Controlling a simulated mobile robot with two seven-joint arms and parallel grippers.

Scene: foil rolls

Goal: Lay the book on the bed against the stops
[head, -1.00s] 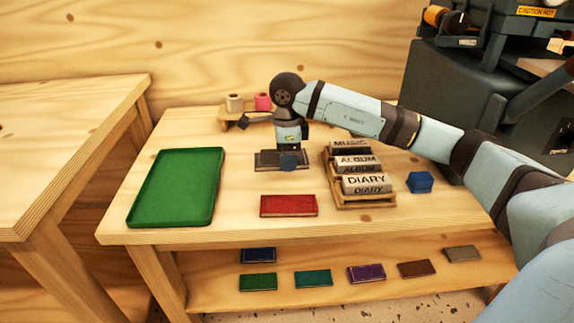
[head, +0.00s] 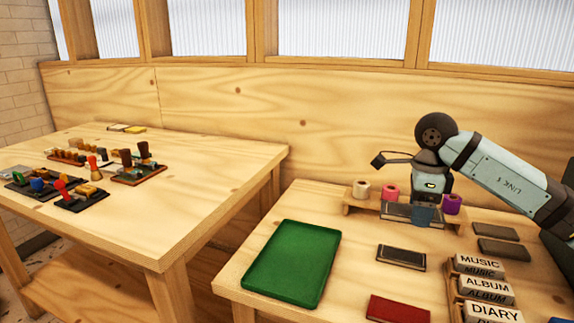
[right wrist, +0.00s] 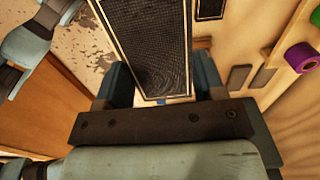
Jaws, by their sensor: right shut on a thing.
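A dark book with a pale gold border (head: 398,212) is held in my right gripper (head: 424,216), in front of the foil rolls. In the right wrist view the book (right wrist: 150,40) sticks out from between the two fingers, its near end by the palm. The right gripper is shut on it, and the book seems to be clear of the table. My left gripper is not in view. I cannot make out the bed or its stops in these frames.
A small rack (head: 352,207) carries pink (head: 390,193) and purple (head: 452,204) rolls. A similar dark book (head: 401,257), a red book (head: 397,308), a green tray (head: 292,262) and labelled blocks (head: 485,290) lie on the table. A second table (head: 215,170) holds stamps.

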